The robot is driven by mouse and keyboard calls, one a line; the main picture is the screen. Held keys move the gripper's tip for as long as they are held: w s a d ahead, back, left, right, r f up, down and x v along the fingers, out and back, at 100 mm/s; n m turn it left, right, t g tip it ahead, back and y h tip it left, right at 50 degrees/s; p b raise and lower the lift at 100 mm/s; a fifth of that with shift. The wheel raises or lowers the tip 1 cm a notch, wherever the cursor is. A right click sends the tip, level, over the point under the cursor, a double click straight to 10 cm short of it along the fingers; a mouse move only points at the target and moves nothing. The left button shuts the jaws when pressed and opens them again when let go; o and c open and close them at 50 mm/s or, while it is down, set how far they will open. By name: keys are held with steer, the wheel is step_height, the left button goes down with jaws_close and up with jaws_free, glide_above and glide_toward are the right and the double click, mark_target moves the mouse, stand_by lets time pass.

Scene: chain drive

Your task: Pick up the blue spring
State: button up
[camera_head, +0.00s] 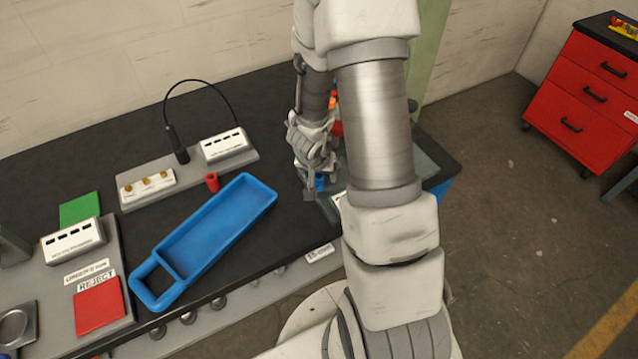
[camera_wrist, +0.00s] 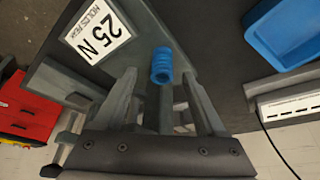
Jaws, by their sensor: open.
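The blue spring (camera_wrist: 161,66) shows as a small ribbed blue cylinder in the wrist view. It is beside a plate with a "25 N" label (camera_wrist: 95,32). My gripper (camera_wrist: 164,85) is open, with its fingers on either side of the spring and gaps visible between. I cannot tell whether a finger touches it. In the head view, my gripper (camera_head: 315,190) is low over the right end of the bench, and a bit of the blue spring (camera_head: 320,182) shows by the fingers. My forearm hides much of that area.
A long blue tray (camera_head: 268,189) lies left of my gripper on the dark bench (camera_head: 110,153). A red cylinder (camera_head: 212,182) and a grey fixture with a cabled probe (camera_head: 178,145) stand behind it. A red drawer cabinet (camera_head: 585,85) stands apart at the right.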

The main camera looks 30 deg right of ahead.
mark_target(318, 177)
steer(key=b+x, duration=0.1)
steer(key=x, duration=0.3)
steer(key=shift+w+a, duration=0.1)
steer(key=shift+a, duration=0.05)
steer(key=shift+r, duration=0.1)
jaws_close()
